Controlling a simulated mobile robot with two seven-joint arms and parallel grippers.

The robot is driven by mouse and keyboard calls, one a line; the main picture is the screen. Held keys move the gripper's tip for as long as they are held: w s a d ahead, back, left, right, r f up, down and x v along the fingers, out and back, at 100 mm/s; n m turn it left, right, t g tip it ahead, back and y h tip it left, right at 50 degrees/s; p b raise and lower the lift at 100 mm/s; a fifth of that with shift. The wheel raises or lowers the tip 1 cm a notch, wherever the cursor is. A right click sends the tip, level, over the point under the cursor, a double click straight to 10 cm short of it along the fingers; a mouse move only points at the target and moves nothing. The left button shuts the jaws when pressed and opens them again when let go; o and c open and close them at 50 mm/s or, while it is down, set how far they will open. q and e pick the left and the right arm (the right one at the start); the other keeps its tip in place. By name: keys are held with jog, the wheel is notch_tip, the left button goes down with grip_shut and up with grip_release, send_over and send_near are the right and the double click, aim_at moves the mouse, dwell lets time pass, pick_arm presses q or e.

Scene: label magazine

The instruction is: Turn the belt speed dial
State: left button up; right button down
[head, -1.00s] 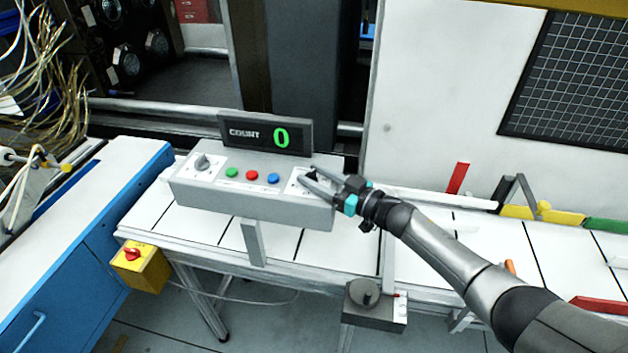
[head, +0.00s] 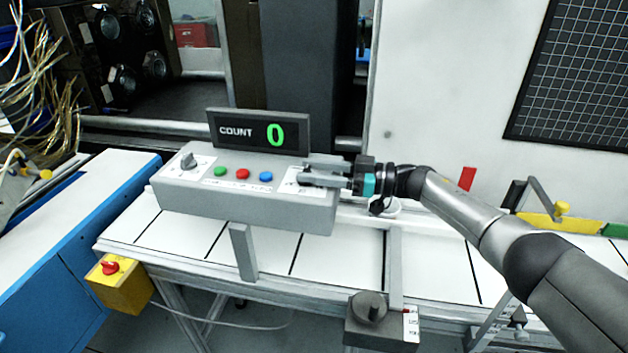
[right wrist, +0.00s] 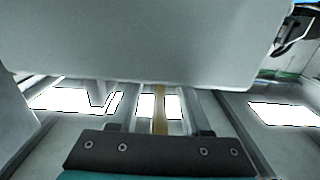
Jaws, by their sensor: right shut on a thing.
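A grey control box (head: 240,195) stands on the white belt frame, with a COUNT display reading 0 behind it. A grey dial (head: 188,161) sits on a white plate at the box's left end. At the right end, my right gripper (head: 303,174) comes in from the right, its fingers on either side of a dial on another white plate. It is shut on that dial, which the fingers mostly hide. The labels are too small to read. In the right wrist view, a pale grey surface fills the top above the dark gripper body (right wrist: 160,150). My left gripper is not in view.
Green (head: 220,171), red (head: 243,174) and blue (head: 266,177) buttons lie between the two plates. A yellow box with a red knob (head: 122,285) hangs at the front left. A dark box with a round knob (head: 370,307) is below the belt's front edge.

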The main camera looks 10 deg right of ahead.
jog(key=shift+r, duration=0.15)
dwell(0.3)
jog(key=shift+c, duration=1.8)
grip_release()
jog(key=b+v, duration=0.1)
jog(key=v, duration=1.4)
jog(key=shift+b, duration=0.35)
jog(key=shift+d, duration=0.1)
